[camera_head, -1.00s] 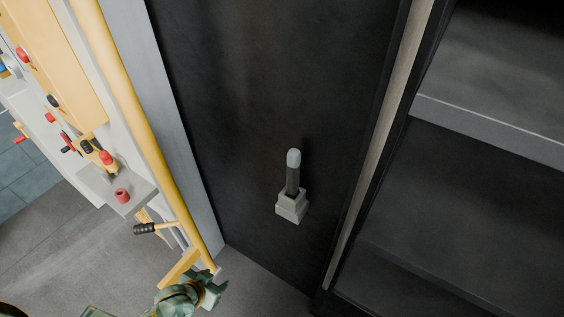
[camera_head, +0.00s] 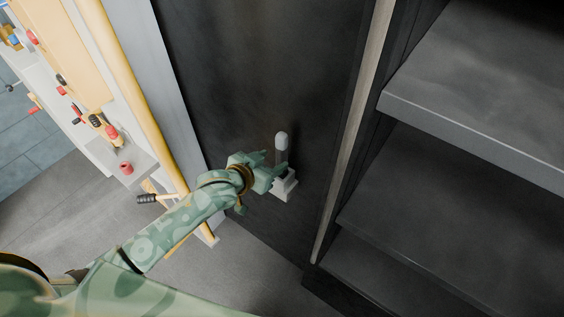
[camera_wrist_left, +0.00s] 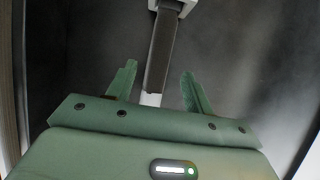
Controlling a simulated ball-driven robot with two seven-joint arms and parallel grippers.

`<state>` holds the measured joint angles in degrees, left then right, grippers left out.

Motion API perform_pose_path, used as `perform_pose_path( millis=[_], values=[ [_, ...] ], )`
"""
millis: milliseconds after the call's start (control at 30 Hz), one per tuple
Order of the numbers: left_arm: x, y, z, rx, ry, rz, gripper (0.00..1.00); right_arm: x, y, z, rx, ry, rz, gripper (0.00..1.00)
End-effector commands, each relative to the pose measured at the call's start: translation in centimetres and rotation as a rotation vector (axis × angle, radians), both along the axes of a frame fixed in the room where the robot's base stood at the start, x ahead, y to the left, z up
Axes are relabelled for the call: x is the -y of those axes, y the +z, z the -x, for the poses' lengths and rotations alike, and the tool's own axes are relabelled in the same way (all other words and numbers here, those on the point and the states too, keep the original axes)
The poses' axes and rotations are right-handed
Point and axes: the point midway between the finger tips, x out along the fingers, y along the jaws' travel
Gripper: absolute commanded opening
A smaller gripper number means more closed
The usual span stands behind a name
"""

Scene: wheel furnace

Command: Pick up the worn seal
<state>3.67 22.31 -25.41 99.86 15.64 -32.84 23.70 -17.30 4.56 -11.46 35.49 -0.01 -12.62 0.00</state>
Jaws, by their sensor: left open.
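No object in these frames can be made out for sure as the worn seal. My left gripper (camera_head: 274,170) is open at a lever handle (camera_head: 281,141) on a dark panel (camera_head: 265,70). The handle has a dark shaft, a pale rounded tip and a grey block base. In the left wrist view the handle's shaft (camera_wrist_left: 160,55) runs between the two spread green fingers of the left gripper (camera_wrist_left: 158,88). I cannot tell whether they touch it. In the head view my gripper hides part of the shaft. My right gripper is not in view.
A pale strip (camera_head: 352,130) runs along the panel's right edge. Dark, bare shelves (camera_head: 470,120) stand at the right. At the left are a yellow rail (camera_head: 135,80) and a grey ledge with a red cylinder (camera_head: 126,168). A black-gripped lever (camera_head: 147,198) sticks out below.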

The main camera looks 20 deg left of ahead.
Motion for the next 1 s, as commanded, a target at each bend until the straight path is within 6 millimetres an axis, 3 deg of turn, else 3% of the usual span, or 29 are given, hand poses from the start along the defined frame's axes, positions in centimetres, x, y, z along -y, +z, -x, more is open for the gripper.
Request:
perform_pose_path(
  millis=[367, 633, 667, 833, 1000],
  values=[
    [1.8, -2.3, -4.1, 0.0, 0.0, -0.001, 0.52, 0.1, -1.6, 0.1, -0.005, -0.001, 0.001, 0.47],
    [1.9, -2.3, -4.5, 0.001, -0.001, -0.002, 0.52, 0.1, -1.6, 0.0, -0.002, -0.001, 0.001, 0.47],
    [1.9, -2.3, -4.5, 0.001, -0.001, -0.002, 0.46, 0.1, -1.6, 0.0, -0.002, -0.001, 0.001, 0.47],
    [1.9, -2.3, -4.4, 0.0, 0.0, -0.001, 0.0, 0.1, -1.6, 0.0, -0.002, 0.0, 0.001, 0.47],
    [1.9, -2.3, -4.5, 0.001, 0.0, -0.001, 0.0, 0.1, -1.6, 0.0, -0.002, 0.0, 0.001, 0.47]
  ],
)
